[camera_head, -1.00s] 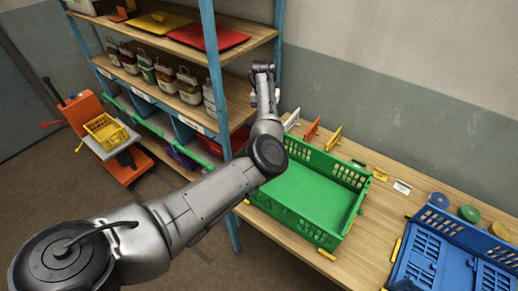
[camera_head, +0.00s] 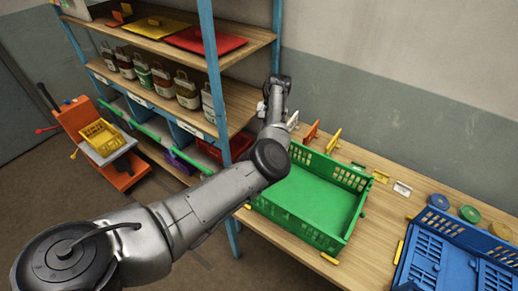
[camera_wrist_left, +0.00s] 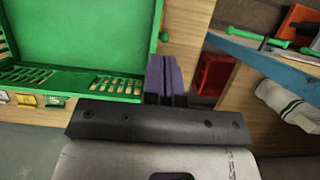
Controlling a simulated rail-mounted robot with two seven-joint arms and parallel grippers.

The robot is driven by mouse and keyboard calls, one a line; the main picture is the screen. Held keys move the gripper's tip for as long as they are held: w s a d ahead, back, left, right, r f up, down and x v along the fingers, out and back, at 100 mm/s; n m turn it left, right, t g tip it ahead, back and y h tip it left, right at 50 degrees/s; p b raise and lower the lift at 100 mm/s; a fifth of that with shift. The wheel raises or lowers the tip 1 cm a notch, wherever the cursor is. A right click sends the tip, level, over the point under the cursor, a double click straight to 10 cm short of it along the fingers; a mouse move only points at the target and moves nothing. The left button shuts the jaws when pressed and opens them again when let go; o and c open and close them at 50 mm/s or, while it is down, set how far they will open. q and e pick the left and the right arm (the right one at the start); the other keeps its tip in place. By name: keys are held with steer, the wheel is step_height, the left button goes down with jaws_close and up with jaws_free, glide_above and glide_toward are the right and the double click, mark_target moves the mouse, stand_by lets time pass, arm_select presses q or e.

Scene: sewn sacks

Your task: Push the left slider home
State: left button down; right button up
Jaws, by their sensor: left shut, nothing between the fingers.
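The green crate (camera_head: 318,204) stands on the wooden table. A small yellow piece (camera_head: 247,206) lies at its left front corner and another (camera_head: 330,258) at its right front corner; the left one seems to be the left slider, but I cannot be sure. My right gripper is not in view.
The blue-posted shelf (camera_head: 213,70) with sacks stands close left of my arm. A red box (camera_wrist_left: 212,75) is in its lower part. Upright panels (camera_head: 312,131) stand behind the crate.

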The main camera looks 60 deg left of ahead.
arm_select(q)
steer(key=p+x, duration=0.1)
steer(key=x, duration=0.8)
steer(key=shift+s+d+f+p, duration=0.15)
steer(key=shift+s+f+p, duration=0.1)
steer(key=shift+s+p, duration=0.1)
steer(key=shift+s+d+p, duration=0.35)
steer(key=shift+s, duration=0.45)
steer(key=shift+s+d+p, duration=0.35)
steer(key=shift+s, duration=0.4)
steer(key=shift+f, duration=0.1)
